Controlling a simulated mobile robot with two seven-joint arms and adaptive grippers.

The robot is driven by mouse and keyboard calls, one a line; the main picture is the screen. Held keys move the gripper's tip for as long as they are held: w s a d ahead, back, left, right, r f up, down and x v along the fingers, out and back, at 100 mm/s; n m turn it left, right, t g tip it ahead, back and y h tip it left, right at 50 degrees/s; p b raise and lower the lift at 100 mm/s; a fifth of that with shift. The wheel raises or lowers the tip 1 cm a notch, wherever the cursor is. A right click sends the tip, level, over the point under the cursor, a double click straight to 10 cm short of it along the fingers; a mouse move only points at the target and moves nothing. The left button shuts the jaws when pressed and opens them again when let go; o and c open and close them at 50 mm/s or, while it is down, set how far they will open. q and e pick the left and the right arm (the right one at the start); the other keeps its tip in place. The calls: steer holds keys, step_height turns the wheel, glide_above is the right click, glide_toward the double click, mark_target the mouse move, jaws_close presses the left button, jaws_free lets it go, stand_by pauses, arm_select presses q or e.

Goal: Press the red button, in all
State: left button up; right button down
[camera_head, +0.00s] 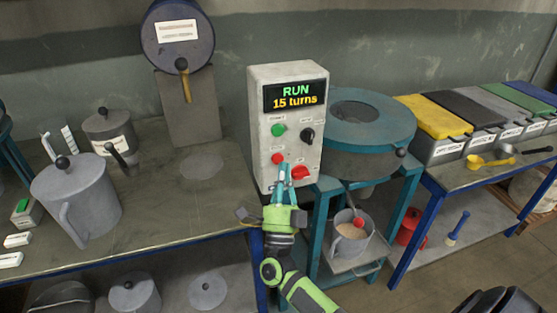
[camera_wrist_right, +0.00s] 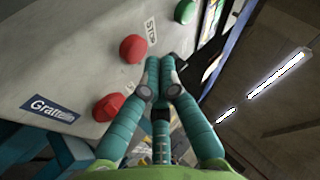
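The grey control box (camera_head: 262,100) stands upright in the head view, its display reading "RUN" and "15 turns". Its face carries a small red button (camera_head: 277,158), a larger red knob-like part (camera_head: 299,173) to the lower right, and a green button (camera_head: 278,130) above. My right gripper (camera_head: 284,169) is in front of the lower face, by the red parts; I cannot tell there whether it touches. In the right wrist view its teal fingers (camera_wrist_right: 160,65) are together and empty, beside a red button (camera_wrist_right: 133,48) near a "STOP" label. My left gripper is not in view.
A black knob (camera_head: 307,135) is right of the green button. A teal-topped machine (camera_head: 390,115) stands right of the box, with a cup (camera_head: 351,240) below it. A grey lidded jug (camera_head: 78,195) is on the left table. Lidded bins (camera_head: 437,118) line the right table.

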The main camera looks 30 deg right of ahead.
steer(key=shift+w, duration=0.15)
stand_by(0.6)
steer(key=shift+w+d+b, duration=0.1)
steer(key=shift+w+b, duration=0.2)
steer(key=shift+w+d, duration=0.1)
steer(key=shift+w, duration=0.3)
stand_by(0.5)
steer(key=shift+s, duration=0.15)
stand_by(0.3)
steer(key=shift+s+a, duration=0.2)
steer(key=shift+s, duration=0.5)
steer(key=s+p, duration=0.1)
steer(key=s, duration=0.1)
steer(key=s+a+p, duration=0.1)
steer(key=s, duration=0.2)
steer(key=shift+a, duration=0.1)
